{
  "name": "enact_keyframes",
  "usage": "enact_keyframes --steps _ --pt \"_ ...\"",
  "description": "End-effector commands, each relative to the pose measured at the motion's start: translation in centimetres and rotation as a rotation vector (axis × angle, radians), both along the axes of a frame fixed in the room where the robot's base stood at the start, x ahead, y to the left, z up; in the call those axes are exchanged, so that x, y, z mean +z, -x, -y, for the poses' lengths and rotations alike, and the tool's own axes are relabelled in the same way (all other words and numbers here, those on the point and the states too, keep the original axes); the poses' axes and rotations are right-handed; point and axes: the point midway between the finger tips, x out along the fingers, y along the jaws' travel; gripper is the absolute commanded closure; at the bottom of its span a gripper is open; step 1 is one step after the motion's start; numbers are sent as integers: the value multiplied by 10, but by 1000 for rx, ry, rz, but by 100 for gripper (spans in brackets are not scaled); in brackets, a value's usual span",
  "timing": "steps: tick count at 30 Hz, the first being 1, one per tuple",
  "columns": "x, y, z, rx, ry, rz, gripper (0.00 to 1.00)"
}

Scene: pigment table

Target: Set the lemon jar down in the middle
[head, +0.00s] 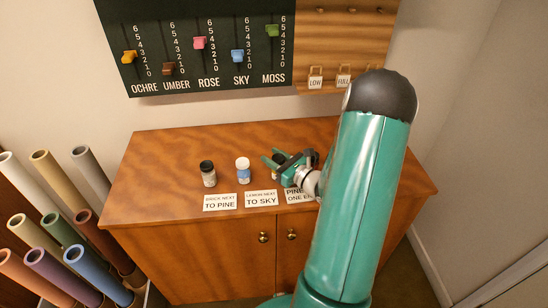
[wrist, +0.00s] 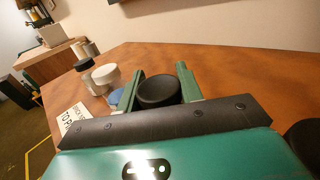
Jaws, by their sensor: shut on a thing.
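My gripper (head: 274,157) is over the wooden cabinet top, pointing left. In the wrist view, its green fingers (wrist: 158,88) are shut around a jar with a black lid (wrist: 158,92). The fingers hide this jar's body and label, so I cannot tell its colour or whether it touches the wood. A white-lidded jar with a blue label (head: 243,173) stands upright just left of my gripper. A black-lidded jar with a pale label (head: 208,175) stands farther left. The wrist view also shows the white-lidded jar (wrist: 104,74) and the other black-lidded jar (wrist: 84,65).
Cards lie along the cabinet's (head: 150,170) front edge: "next to pine" (head: 220,203), "lemon next to sky" (head: 261,199), and one partly hidden by my arm (head: 293,195). Bare wood lies behind the jars. Coloured rolls (head: 50,165) stand left. A slider board (head: 200,45) hangs behind.

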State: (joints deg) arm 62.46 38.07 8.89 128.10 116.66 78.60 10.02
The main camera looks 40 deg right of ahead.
Motion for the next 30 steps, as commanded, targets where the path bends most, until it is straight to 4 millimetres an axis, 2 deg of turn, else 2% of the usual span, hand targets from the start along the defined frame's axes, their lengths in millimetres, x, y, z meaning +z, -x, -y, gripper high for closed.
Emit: enact_keyframes --steps 7,8,11,22,26,30 --pt "-3 0 0 0 -1 0 89" --pt "-3 0 0 0 0 0 60" --pt "-2 0 0 0 0 0 42" --pt "1 1 0 0 0 0 42" --pt "0 19 3 -3 -1 -1 42" --pt "1 48 7 -5 -1 -1 42"
